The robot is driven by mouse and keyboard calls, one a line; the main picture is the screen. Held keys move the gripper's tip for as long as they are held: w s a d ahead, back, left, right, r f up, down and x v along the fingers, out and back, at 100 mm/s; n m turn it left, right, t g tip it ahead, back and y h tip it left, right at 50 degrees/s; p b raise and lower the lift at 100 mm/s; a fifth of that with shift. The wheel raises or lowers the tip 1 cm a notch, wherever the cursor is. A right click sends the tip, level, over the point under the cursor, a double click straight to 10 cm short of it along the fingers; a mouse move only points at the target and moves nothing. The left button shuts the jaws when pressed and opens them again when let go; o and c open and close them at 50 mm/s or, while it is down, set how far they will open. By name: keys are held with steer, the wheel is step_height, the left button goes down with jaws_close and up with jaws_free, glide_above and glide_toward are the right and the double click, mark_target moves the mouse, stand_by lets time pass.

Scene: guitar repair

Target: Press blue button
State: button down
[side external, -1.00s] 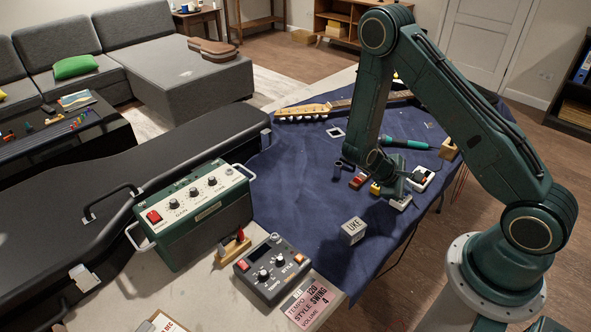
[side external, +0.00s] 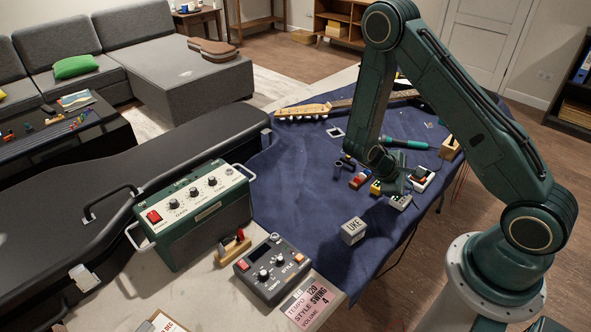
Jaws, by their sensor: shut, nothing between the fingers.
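My gripper (side external: 391,186) points down over a group of small coloured boxes at the right side of the blue cloth. Its fingers look shut and empty, though they are small and dark here. Beneath and beside it are a yellow box (side external: 375,188), a red box (side external: 359,180) and a white box (side external: 400,202) with dark marks on top. Another white box (side external: 423,180) lies just to the right. I cannot make out a blue button; it may be hidden by my gripper or too small to see. Contact with any box cannot be told.
The blue cloth (side external: 300,200) is mostly clear left of my gripper. A lettered cube (side external: 353,231), a grey control box (side external: 272,268) and a green amplifier (side external: 190,215) stand nearer the camera. A guitar neck (side external: 305,111) and a teal-handled tool (side external: 405,143) lie behind.

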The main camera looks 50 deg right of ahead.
steer(key=shift+r, duration=0.15)
steer(key=shift+r, duration=2.85)
steer(key=shift+r, duration=0.1)
steer(key=a+r+m+t+y, duration=0.45)
steer(key=a+r, duration=0.55)
steer(key=r, duration=0.5)
steer(key=s+a+r+t+y, duration=0.4)
steer(key=s+a+r+t, duration=0.1)
steer(key=s+a+r, duration=0.4)
steer(key=shift+a+r, duration=0.65)
steer(key=shift+r, duration=0.45)
steer(key=shift+w+d+n, duration=0.1)
steer(key=shift+w+n, duration=0.1)
steer(key=shift+n, duration=0.05)
